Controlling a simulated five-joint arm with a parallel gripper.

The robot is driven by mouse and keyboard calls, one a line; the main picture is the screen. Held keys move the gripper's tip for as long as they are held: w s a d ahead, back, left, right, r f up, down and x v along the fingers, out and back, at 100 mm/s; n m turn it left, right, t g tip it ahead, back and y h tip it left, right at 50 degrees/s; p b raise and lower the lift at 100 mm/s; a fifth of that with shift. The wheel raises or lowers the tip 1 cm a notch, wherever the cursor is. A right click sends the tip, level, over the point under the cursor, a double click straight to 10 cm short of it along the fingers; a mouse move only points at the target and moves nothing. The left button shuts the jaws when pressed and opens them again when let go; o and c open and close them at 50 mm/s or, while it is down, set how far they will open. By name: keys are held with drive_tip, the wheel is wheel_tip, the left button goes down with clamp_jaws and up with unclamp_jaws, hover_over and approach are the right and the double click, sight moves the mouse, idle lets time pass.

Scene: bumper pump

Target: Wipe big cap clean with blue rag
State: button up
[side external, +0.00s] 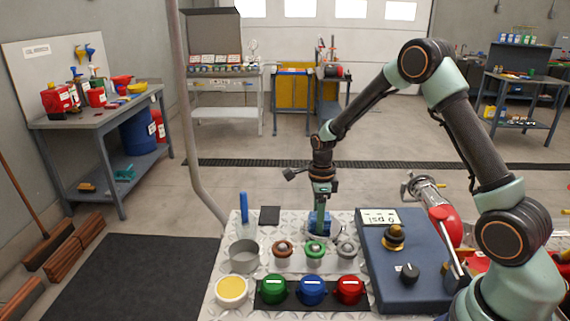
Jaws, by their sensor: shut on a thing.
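My gripper (320,222) points straight down at the back middle of the metal plate table and is shut on the blue rag (328,226), a small bunched blue piece between and below its fingers. A pale, wide round thing (312,236), perhaps the big cap, shows under the rag. The rag appears to rest on it, but the contact is hidden by the gripper and the rag. I cannot see whether there is dirt on it.
Brown, green and grey knobbed caps (315,250) stand just in front. Green, blue and red lidded pots (312,290) line the front edge. A grey cup (244,256), a yellow-filled dish (232,290) and an upright blue rod (243,206) are left. A blue gauge box (405,270) stands right.

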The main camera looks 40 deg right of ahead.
sight(336, 226)
drive_tip(key=s+d, duration=0.3)
drive_tip(key=shift+s+d, duration=0.25)
wheel_tip(336, 226, up, 8)
idle(0.6)
idle(0.4)
